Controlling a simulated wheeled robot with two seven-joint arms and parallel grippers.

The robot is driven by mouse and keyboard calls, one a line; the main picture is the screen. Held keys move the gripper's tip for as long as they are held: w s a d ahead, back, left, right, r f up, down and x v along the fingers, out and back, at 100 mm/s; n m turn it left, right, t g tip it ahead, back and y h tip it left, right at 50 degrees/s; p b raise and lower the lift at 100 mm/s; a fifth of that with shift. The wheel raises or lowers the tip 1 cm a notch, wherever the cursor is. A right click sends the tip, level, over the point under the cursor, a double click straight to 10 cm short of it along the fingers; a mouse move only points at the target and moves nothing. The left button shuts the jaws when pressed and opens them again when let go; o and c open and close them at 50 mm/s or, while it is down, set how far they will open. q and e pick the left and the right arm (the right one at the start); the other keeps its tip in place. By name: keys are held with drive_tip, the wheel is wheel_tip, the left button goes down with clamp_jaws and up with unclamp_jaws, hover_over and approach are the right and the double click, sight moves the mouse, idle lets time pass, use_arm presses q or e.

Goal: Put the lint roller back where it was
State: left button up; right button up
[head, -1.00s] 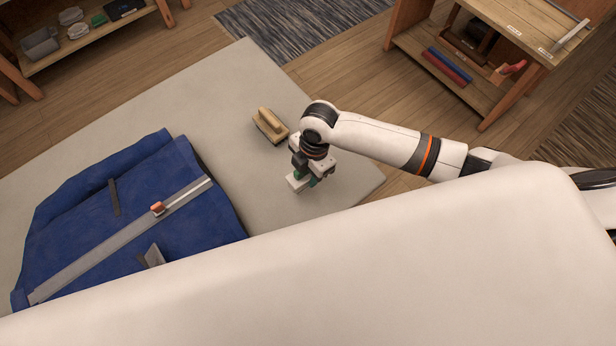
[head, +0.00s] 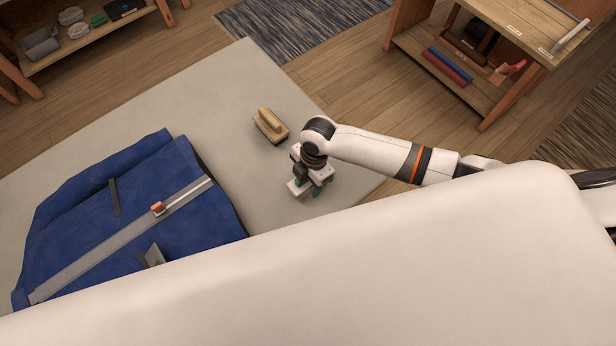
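My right gripper (head: 305,190) points down over the pale table, to the right of the blue garment and just below the wooden-backed brush in the picture. Its green fingertip parts show a little apart. I cannot make out whether anything is between them. I cannot pick out a lint roller for certain in this view. My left gripper is not in view.
A wooden-backed brush (head: 270,126) lies on the pale table (head: 225,100). A blue garment (head: 80,225) at left carries a long metal ruler (head: 110,247) with an orange slider. A workbench (head: 540,30) stands upper right, a shelf (head: 75,45) upper left.

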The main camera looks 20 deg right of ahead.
drive_tip(key=r, duration=0.4)
drive_tip(key=d+r, duration=0.1)
drive_tip(key=r, duration=0.7)
drive_tip(key=shift+w+d+r, duration=0.1)
drive_tip(key=shift+w+d, duration=0.2)
